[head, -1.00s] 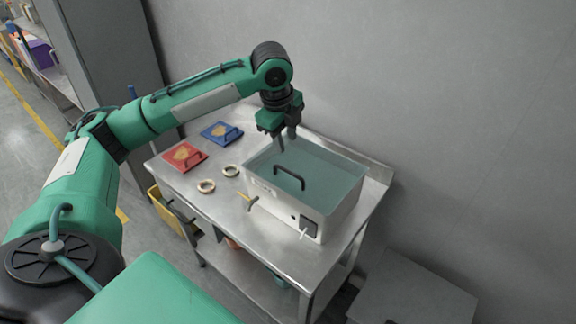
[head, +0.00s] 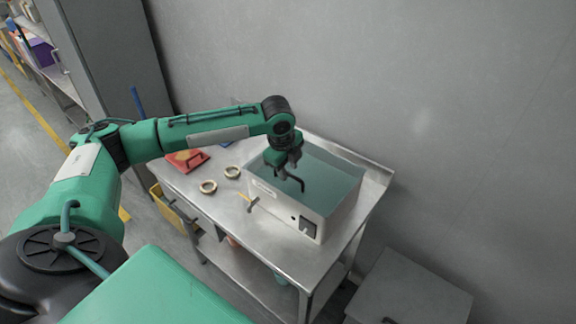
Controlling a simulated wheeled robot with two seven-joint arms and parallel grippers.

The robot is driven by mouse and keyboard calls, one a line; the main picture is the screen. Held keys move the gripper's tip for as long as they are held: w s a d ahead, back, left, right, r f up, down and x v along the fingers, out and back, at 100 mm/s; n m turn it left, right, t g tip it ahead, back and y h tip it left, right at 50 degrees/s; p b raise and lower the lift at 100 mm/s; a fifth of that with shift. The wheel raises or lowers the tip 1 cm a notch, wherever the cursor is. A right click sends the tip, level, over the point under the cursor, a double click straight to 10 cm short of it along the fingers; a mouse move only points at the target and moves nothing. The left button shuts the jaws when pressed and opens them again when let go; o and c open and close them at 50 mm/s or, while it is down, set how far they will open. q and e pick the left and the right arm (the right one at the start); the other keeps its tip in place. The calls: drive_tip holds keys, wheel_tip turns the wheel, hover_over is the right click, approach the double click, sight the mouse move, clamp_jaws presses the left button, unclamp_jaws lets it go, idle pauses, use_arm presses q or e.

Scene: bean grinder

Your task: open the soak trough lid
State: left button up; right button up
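The soak trough is a white box (head: 318,228) on the steel table, with a bluish-green see-through lid (head: 335,185) lying flat and closed on top. The lid has a dark bar handle (head: 297,183). My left gripper (head: 287,171) points down at the lid, right at the handle, and covers its left and rear part. I cannot tell whether the fingers touch the handle or how far apart they are. My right gripper is not in view.
Two pale rings (head: 208,187) and a red panel with a handle (head: 184,163) lie left of the trough on the steel table (head: 262,238). A small tap-like part sticks out from the trough's front. A grey wall stands behind.

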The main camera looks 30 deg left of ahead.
use_arm(q)
drive_tip(key=shift+f, duration=0.35)
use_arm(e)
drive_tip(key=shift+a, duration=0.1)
use_arm(q)
clamp_jaws()
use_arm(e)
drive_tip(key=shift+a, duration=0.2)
use_arm(q)
drive_tip(key=shift+w+r, duration=0.1)
drive_tip(key=shift+w, duration=0.05)
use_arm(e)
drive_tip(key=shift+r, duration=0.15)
